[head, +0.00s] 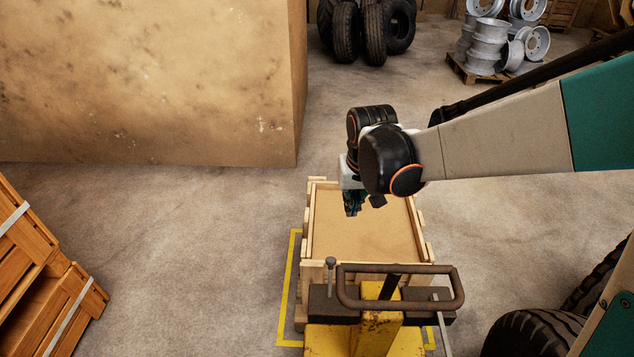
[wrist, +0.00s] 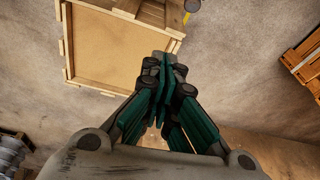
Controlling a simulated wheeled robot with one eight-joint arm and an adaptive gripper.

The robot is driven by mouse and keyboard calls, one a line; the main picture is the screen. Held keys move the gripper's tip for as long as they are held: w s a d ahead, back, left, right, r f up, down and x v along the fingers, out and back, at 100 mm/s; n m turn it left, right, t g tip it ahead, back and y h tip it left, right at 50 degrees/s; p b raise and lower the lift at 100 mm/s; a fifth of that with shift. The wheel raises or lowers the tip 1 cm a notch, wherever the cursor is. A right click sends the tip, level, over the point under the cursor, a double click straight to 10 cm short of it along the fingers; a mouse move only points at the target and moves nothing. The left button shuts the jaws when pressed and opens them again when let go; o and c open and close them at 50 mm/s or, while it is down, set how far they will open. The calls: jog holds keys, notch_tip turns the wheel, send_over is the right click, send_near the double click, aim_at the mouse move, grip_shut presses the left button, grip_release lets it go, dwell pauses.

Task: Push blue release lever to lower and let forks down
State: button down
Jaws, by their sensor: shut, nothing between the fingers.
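A yellow pallet truck (head: 378,335) stands at the bottom of the head view, with a rusty looped handle (head: 400,304). A grey pin with a round knob (head: 331,264) stands at the left of its dark crossbar. I cannot make out any blue lever in either view. My gripper (head: 353,208) hangs above the far part of a wooden crate, beyond the handle and apart from it. The wrist view shows its green fingers (wrist: 160,68) closed together with nothing between them.
The shallow wooden crate (head: 310,225) sits beyond the truck inside yellow floor lines (head: 291,290). Wooden crates (head: 28,250) stand at left, a big tan block (head: 150,80) behind. Tyres (head: 372,30) and wheel rims (head: 490,40) are farther back. A black tyre (head: 535,335) is at lower right.

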jog(key=w+a+f+g, duration=0.1)
jog(key=w+a+f, duration=0.2)
jog(key=a+f, duration=0.2)
notch_tip(320, 180, down, 2)
jog(key=shift+f, duration=0.1)
jog(key=shift+d+f, duration=0.1)
notch_tip(320, 180, down, 10)
jog(key=w+b, duration=0.1)
jog(key=b, duration=0.3)
jog(key=s, duration=0.2)
jog(key=s+r, duration=0.1)
jog(key=shift+s+r+b, duration=0.1)
jog(key=shift+s+b, duration=0.2)
jog(key=shift+s, duration=0.1)
